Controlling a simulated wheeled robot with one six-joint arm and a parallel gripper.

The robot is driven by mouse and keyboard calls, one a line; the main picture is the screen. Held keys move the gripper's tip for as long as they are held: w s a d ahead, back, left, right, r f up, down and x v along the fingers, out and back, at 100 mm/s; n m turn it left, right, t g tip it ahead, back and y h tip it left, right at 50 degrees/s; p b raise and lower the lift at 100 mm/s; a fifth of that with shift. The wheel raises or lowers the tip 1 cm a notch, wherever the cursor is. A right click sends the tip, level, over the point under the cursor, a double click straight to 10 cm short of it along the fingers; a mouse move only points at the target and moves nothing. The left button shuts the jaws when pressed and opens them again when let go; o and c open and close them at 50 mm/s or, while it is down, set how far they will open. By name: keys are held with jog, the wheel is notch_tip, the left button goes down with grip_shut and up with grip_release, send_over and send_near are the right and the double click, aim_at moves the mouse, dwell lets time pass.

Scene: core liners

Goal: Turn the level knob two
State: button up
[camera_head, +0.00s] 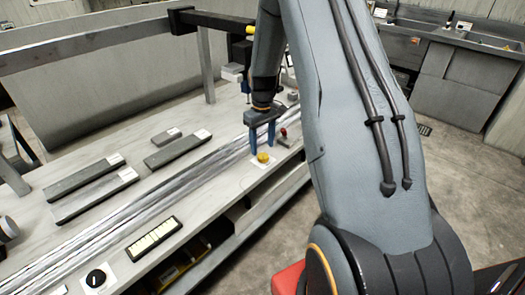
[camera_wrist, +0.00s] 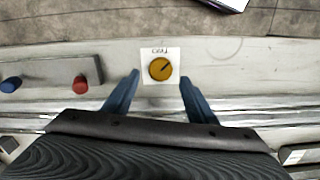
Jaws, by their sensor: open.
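The level knob two (camera_wrist: 160,69) is a round yellow knob with a dark pointer line, set on a white square plate (camera_wrist: 147,54) whose upside-down label seems to read "TWO" in the wrist view. It also shows in the head view (camera_head: 263,158) near the front edge of the bench. My gripper (camera_wrist: 159,80) has two blue fingers, spread wide, one on each side of the plate, with clear space between them and the knob. In the head view my gripper (camera_head: 264,152) points down just behind and above the knob. Nothing is held.
A grey box with a red button (camera_wrist: 80,85) and a blue button (camera_wrist: 11,84) is left of the plate in the wrist view. Grey core trays (camera_head: 97,196) lie behind.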

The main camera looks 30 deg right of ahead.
aim_at(263, 155)
jog(key=shift+f+p, duration=0.5)
jog(key=shift+f, duration=1.55)
jog(key=c, duration=1.1)
jog(key=shift+o, duration=0.2)
